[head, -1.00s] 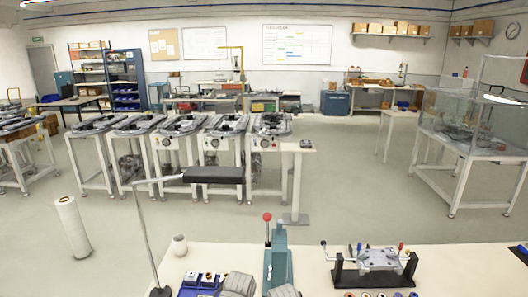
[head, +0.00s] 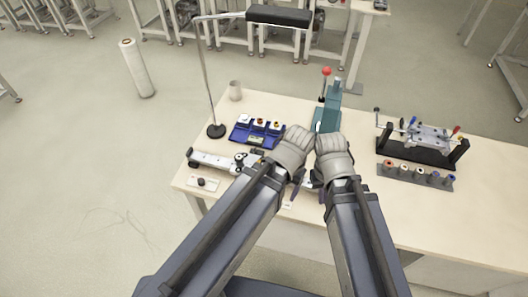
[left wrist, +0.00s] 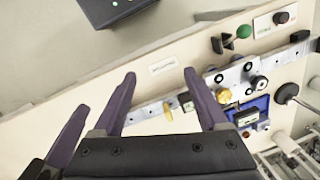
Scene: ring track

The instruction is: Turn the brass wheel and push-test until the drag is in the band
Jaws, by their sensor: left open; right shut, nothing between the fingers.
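A pale rail (head: 208,160) with a dark-knobbed carriage (head: 248,161) lies along the table's near left part. In the left wrist view the carriage plate (left wrist: 236,77) sits on the rail, with a small brass-coloured round part (left wrist: 223,96), perhaps the brass wheel, beside it. The head view does not show that part clearly. My left gripper (left wrist: 160,74) is open and empty, its fingers reaching over the rail. My right gripper (head: 321,189) is shut and empty near the rail's right end, largely behind its grey wrist. No drag reading is legible.
A blue tray (head: 240,138) with small parts stands behind the rail. A teal lever press (head: 328,118) stands behind my wrists. At right are a black-framed fixture (head: 415,150) and a row of knobs (head: 440,180). A lamp stand (head: 215,131) rises at left.

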